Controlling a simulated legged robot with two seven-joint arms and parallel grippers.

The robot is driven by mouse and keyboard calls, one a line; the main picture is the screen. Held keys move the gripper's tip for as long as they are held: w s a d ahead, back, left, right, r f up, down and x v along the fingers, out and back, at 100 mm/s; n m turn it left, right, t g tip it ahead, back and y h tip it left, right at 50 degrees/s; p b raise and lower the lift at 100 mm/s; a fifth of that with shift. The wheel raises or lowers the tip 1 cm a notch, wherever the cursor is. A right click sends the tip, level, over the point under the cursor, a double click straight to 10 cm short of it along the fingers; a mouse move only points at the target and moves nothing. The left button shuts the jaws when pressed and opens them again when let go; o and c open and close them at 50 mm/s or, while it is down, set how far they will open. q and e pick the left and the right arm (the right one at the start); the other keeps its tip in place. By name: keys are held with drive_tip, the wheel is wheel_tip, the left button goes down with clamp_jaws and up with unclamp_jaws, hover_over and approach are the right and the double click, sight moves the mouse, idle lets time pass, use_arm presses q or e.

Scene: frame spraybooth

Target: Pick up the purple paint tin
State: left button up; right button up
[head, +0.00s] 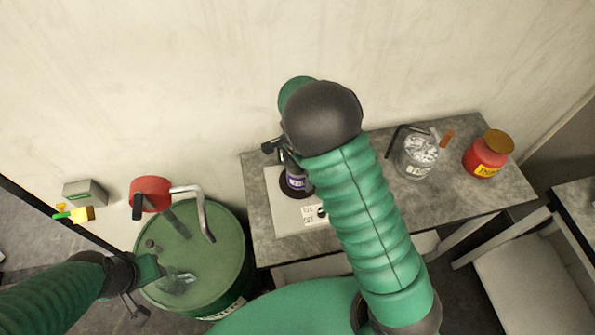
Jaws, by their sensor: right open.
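The purple paint tin (297,182) is a small dark tin with a purple and white label. It stands on the dark round plate of a white device (287,217) on the grey bench. My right arm covers part of it. My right gripper (279,153) is open beside the tin's upper left side, its dark fingers close to the tin's top. I cannot tell whether they touch it. My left gripper (134,305) is low at the left, by the green drum, and its fingers are too unclear to read.
A green drum (225,258) with a red-and-grey crank pump (150,194) stands left of the bench (456,202). A glass jar (417,155), a red jar (487,154) and a dark bent tool (395,137) are on the bench's right. A pale wall closes the back.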

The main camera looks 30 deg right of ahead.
drive_tip(key=shift+w+d+f, duration=0.1)
drive_tip(key=shift+d, duration=0.15)
drive_tip(key=c, duration=0.5)
clamp_jaws()
